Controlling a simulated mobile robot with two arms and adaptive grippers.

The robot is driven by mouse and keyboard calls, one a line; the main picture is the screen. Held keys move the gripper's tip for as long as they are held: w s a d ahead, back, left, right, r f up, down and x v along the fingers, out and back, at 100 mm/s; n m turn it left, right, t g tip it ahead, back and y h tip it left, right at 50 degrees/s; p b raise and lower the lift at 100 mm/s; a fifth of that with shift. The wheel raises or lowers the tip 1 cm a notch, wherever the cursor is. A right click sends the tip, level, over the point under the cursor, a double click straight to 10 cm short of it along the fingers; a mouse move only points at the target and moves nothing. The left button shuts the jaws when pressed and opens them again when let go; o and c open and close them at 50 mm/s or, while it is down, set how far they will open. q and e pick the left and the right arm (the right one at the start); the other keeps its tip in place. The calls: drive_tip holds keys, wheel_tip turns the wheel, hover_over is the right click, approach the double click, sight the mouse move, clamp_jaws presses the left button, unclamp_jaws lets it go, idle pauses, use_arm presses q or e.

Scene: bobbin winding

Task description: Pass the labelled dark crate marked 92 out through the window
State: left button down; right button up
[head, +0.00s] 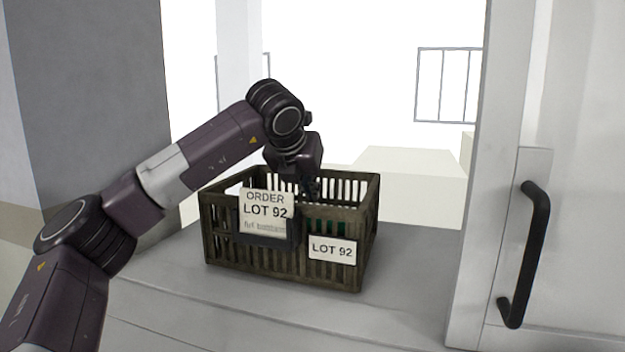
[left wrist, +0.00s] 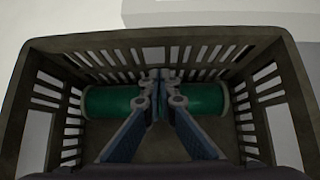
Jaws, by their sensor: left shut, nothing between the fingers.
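The dark slatted crate (head: 222,246) stands upright on the grey sill of the window opening (head: 410,270). A "LOT 92" label (head: 332,249) is on its front, and an "ORDER LOT 92" card (head: 265,212) sits in a dark holder there. My left gripper (head: 310,187) points down into the crate from above, partly hidden by its wall. In the left wrist view its blue fingers (left wrist: 160,80) are shut together with nothing between them. Green spool-like pieces (left wrist: 112,102) lie inside, either side of the fingers; whether they are one or two is hidden. My right gripper is out of view.
A light panel with a black handle (head: 525,255) bounds the opening on the right, a grey wall (head: 90,100) on the left. Beyond the sill are a pale block (head: 410,178) and a railing (head: 446,85). The sill right of the crate is clear.

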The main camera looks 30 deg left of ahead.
use_arm(q)
drive_tip(key=shift+w, duration=0.5)
drive_tip(key=shift+a, duration=0.1)
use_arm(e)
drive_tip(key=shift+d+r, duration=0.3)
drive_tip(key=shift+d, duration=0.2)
use_arm(q)
drive_tip(key=shift+w+a+p, duration=0.2)
drive_tip(key=shift+w+p, duration=0.2)
drive_tip(key=shift+w, duration=0.65)
drive_tip(key=shift+w+a, duration=0.1)
drive_tip(key=shift+w, duration=0.25)
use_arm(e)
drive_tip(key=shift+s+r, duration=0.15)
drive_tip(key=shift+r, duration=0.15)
use_arm(q)
drive_tip(key=shift+s+f, duration=0.1)
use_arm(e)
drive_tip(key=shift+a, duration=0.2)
